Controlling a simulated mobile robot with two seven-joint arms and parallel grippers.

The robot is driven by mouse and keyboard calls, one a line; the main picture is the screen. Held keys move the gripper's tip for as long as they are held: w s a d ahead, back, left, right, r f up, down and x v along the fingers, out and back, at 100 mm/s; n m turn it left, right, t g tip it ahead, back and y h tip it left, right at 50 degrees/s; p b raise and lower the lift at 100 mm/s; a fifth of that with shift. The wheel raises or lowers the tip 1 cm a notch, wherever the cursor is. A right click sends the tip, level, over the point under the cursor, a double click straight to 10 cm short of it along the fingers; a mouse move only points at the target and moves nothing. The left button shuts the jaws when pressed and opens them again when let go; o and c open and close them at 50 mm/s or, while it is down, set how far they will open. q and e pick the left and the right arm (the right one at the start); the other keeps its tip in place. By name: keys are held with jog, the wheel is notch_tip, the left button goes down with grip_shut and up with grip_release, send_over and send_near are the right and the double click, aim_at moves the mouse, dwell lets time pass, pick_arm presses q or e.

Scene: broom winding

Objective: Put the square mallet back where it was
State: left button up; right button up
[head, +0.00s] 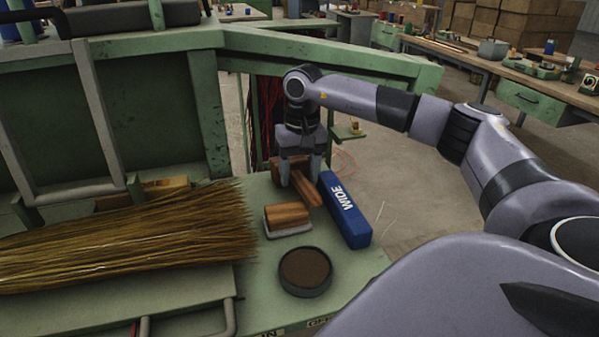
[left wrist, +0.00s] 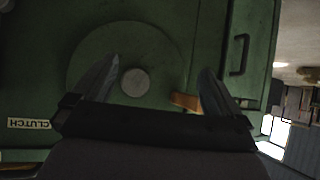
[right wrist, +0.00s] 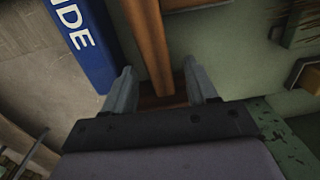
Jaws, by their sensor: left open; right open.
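The square mallet lies on the green bench, its wooden head (head: 280,165) toward the bench's back edge and its handle (head: 307,191) pointing toward the front right. My right gripper (head: 300,180) is above it, pointing down and open. In the right wrist view my right gripper (right wrist: 163,85) has its fingers spread, with the handle (right wrist: 148,40) and the dark head (right wrist: 163,101) showing between them. Whether the fingers touch the mallet I cannot tell. My left gripper (left wrist: 160,85) is open and empty before a green panel with a round knob; it is outside the head view.
A blue WIDE box (head: 345,210) lies close to the right of the mallet. A wooden block on a grey base (head: 287,218) and a round black dish (head: 305,271) are nearer. Broom bristles (head: 130,235) cover the left. Bare bench (head: 262,295) shows around the dish.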

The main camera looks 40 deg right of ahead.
aim_at(302, 175)
notch_tip(302, 175, up, 13)
jog(key=shift+d, duration=0.3)
jog(key=shift+s+f, duration=0.15)
dwell(0.5)
